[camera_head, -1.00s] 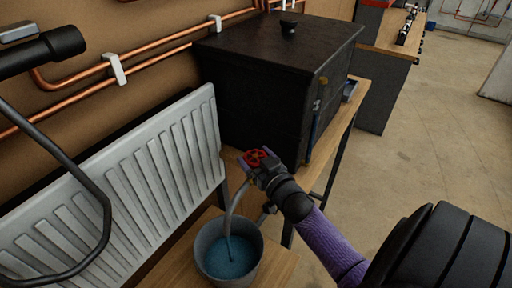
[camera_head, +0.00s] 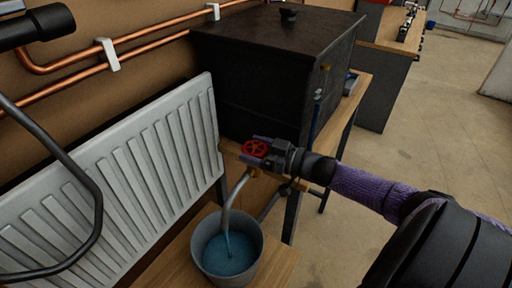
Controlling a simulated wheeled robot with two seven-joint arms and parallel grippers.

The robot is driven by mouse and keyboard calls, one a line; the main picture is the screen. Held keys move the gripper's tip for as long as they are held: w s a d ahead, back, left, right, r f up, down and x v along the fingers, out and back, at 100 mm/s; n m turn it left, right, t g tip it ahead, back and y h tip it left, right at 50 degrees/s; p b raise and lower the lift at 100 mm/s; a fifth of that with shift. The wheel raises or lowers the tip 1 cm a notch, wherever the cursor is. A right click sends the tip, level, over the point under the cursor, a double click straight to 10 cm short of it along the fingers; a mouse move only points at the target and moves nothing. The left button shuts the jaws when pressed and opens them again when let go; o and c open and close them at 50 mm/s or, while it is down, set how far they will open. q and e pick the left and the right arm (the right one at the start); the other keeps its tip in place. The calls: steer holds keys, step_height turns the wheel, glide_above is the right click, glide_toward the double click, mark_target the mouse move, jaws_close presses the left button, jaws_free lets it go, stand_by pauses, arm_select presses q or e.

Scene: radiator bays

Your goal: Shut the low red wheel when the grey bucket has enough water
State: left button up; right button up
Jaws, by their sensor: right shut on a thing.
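The red wheel (camera_head: 255,149) sits low by the right end of the white radiator, above a grey spout. My right gripper (camera_head: 256,151) reaches in from the right and is shut on the wheel, with one finger above it and one below. A grey bucket (camera_head: 255,262) stands upright under the spout. A stream of water runs from the spout into it. Blue water (camera_head: 229,254) covers the bottom, its surface well below the rim. I cannot see any level mark. My left gripper is not in view.
The white radiator (camera_head: 120,180) stands left of the bucket. A black box-shaped stove (camera_head: 260,75) stands on a wooden bench behind the wheel. Copper pipes (camera_head: 150,50) run along the wall. The bucket rests on a wooden surface (camera_head: 279,268). Open floor lies to the right.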

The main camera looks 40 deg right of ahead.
stand_by(0.4)
steer(key=o, duration=1)
steer(key=shift+c, duration=0.2)
steer(key=shift+w, duration=0.15)
steer(key=p+v, duration=0.1)
steer(key=v, duration=0.9)
